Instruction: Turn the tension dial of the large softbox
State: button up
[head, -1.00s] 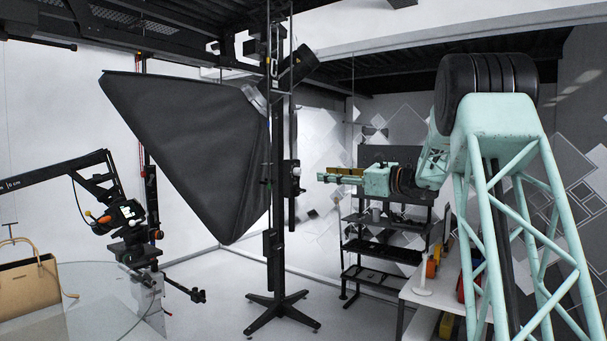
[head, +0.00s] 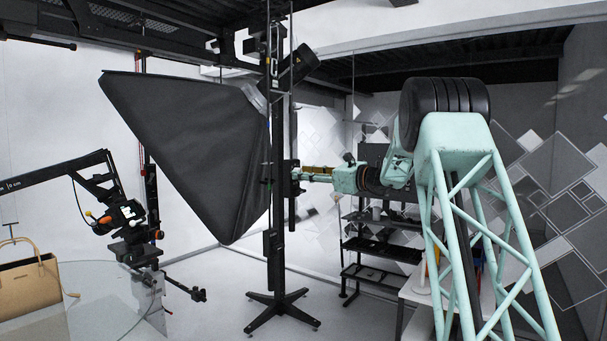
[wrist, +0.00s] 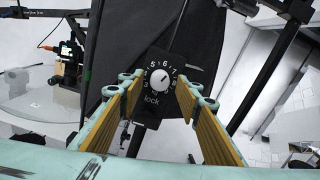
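The large softbox (head: 195,150) is a black fabric light shade on a black stand (head: 277,220). Its tension dial (wrist: 160,80) is a white round knob on a black plate (wrist: 152,105) with numbers around it and "lock" below. The knob's mark points to the upper right, about between 6 and 7. My gripper (wrist: 165,86) is open, with one finger to each side of the dial and a gap visible at both sides. In the head view my gripper (head: 304,174) is at the stand's pole, where it largely hides the dial.
A glass turntable (head: 105,290) with a tan handbag (head: 28,283) stands at the left, beside a camera arm (head: 120,215). Black shelves (head: 385,222) and a white table (head: 415,293) stand behind my arm. The floor around the stand's feet is clear.

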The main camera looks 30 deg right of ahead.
jog(key=shift+w, duration=0.1)
jog(key=shift+c, duration=0.7)
jog(key=c, duration=0.7)
jog(key=shift+f+n+b, duration=0.1)
jog(key=shift+n+b, duration=0.6)
jog(key=shift+b, duration=0.4)
jog(key=shift+n+b, duration=5.8)
jog(key=shift+b, duration=1.95)
jog(key=o, duration=0.8)
